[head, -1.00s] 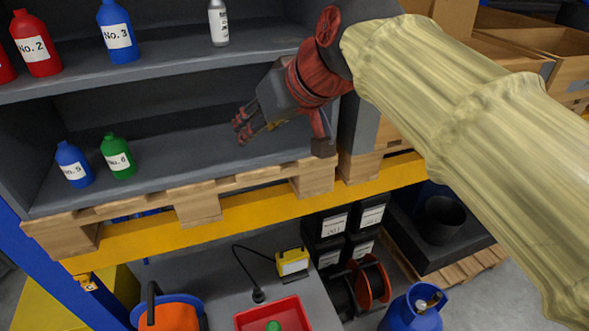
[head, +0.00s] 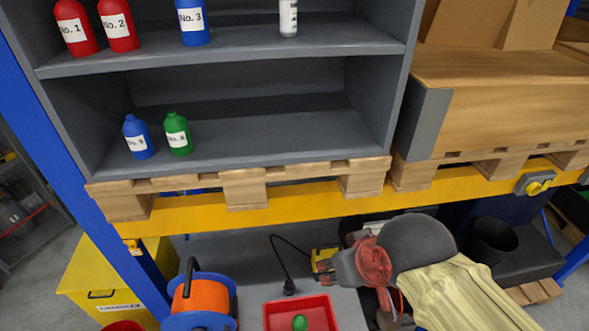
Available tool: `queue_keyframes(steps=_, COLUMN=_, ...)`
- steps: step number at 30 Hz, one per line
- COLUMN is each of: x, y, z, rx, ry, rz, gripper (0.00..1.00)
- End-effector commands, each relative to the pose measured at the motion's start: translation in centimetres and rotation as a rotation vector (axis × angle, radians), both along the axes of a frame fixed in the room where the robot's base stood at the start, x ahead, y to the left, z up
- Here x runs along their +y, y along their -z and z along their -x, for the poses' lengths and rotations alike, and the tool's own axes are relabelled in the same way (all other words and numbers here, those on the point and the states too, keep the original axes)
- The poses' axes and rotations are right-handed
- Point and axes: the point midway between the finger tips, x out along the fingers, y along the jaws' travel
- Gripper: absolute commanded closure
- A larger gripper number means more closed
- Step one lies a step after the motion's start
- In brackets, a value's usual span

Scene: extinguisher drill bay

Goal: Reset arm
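My arm, in a pale yellow sleeve, reaches in from the lower right of the head view. Its red and grey wrist (head: 374,262) is low, in front of the yellow work lamp and below the yellow rack beam. My gripper's fingers are not clearly visible, so I cannot tell whether they are open or shut. The arm is clear of the grey shelf unit (head: 260,140). A red tray (head: 272,317) with a green object (head: 300,323) in it lies to the left of the wrist.
Red bottles No. 1 (head: 75,28) and No. 2 (head: 118,25), blue bottle No. 3 (head: 193,22) and a silver can (head: 288,18) stand on the upper shelf. A blue bottle (head: 138,137) and a green bottle (head: 178,133) stand below. An orange cable reel (head: 192,300) is at lower left.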

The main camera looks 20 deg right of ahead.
Motion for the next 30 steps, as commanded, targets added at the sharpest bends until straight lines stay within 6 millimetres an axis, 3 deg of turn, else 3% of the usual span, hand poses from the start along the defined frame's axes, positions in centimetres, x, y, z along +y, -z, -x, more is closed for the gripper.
queue_keyframes(steps=24, x=0.0, y=17.4, z=0.0, rx=0.0, ry=0.0, rz=0.0, gripper=0.62)
queue_keyframes(steps=30, x=0.0, y=19.0, z=0.0, rx=0.0, ry=0.0, rz=0.0, gripper=0.62)
